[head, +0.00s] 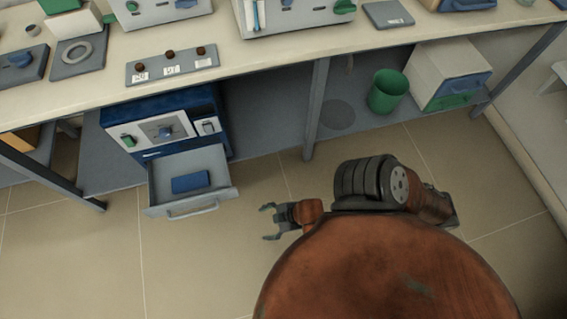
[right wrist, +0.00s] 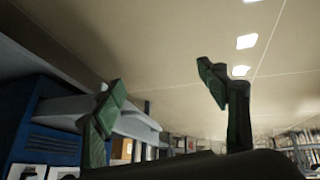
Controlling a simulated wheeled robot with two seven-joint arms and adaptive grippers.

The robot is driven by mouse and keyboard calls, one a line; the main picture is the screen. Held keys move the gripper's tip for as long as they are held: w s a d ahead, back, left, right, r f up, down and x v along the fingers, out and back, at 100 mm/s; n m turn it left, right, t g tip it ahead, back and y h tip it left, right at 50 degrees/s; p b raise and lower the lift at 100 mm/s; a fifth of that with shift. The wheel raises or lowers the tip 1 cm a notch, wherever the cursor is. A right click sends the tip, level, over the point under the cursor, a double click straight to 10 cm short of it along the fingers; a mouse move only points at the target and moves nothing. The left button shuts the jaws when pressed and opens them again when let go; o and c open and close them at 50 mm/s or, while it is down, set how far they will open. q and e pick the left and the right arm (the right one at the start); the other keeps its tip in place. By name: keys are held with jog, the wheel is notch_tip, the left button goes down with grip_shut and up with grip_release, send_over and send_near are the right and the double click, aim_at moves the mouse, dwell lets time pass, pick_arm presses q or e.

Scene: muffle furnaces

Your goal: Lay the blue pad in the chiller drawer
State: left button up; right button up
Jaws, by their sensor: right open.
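The blue pad (head: 190,181) lies flat inside the open grey drawer (head: 222,178) of the blue chiller cabinet (head: 166,106) under the bench. The drawer is pulled out toward me, with a handle on its front. My right gripper (head: 268,222) is open and empty, to the right of the drawer and apart from it. In the right wrist view its two green fingertips (right wrist: 165,85) stand wide apart with nothing between them. The blue cabinet (right wrist: 40,120) shows at the left there. My left gripper is not in view.
The long bench (head: 260,58) runs above the cabinet, with a leg (head: 317,105) to the right of it. A green bin (head: 387,91) and a white box unit (head: 447,75) stand farther right under the bench. The floor (head: 200,265) before the drawer is clear.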

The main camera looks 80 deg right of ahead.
jog(key=s+a+f+m+g+y, duration=0.1)
jog(key=s+a+m+g+y, duration=0.1)
jog(key=s+a, duration=0.6)
jog(key=shift+s+f+m+g, duration=0.4)
jog(key=shift+s+m+g, duration=0.3)
jog(key=shift+s, duration=0.5)
